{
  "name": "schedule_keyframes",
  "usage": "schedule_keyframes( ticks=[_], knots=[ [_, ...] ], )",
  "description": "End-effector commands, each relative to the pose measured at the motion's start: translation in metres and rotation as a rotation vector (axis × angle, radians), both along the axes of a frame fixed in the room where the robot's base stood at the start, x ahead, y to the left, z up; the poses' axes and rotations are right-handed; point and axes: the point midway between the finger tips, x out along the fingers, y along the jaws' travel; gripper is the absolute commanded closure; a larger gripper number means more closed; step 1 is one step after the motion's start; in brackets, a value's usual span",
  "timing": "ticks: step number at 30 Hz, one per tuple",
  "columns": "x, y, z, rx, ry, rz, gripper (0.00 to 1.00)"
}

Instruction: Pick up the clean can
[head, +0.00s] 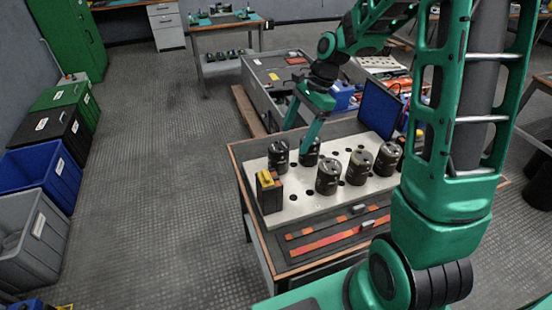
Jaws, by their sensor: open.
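Several dark cylindrical cans stand upright on a pale board with round holes (295,207) on the table. A blackish can (279,158) is at the back left, and another dark can (311,158) is just right of it, partly hidden by my gripper. Browner, dirtier-looking cans stand to the right, among them a front can (328,180), a middle can (358,170) and a right can (386,162). Which can is the clean one is hard to tell at this size. My gripper (297,141) is open, pointing down over the two back-left cans, with nothing visibly held. Contact is unclear.
A black box with a yellow top (269,190) stands at the board's left corner. Orange-red strips (330,240) lie along the front. A blue screen (379,107) stands behind at right. A grey cabinet (268,78) is behind the table. Bins (40,172) line the left; the floor between is clear.

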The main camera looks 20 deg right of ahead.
Motion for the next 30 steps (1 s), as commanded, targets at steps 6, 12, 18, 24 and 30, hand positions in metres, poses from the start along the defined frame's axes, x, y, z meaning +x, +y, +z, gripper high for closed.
schedule_keyframes(
  ticks=[6, 12, 18, 24, 30],
  knots=[
    [0.018, 0.019, -0.015, 0.049, 0.045, -0.083, 0.25],
    [0.019, 0.03, -0.036, 0.056, 0.055, -0.093, 0.25],
    [0.02, 0.04, -0.06, 0.055, 0.053, -0.093, 0.25],
    [0.021, 0.044, -0.071, 0.055, 0.051, -0.093, 0.25],
    [0.026, 0.054, -0.096, 0.054, 0.052, -0.092, 0.25]
  ],
)
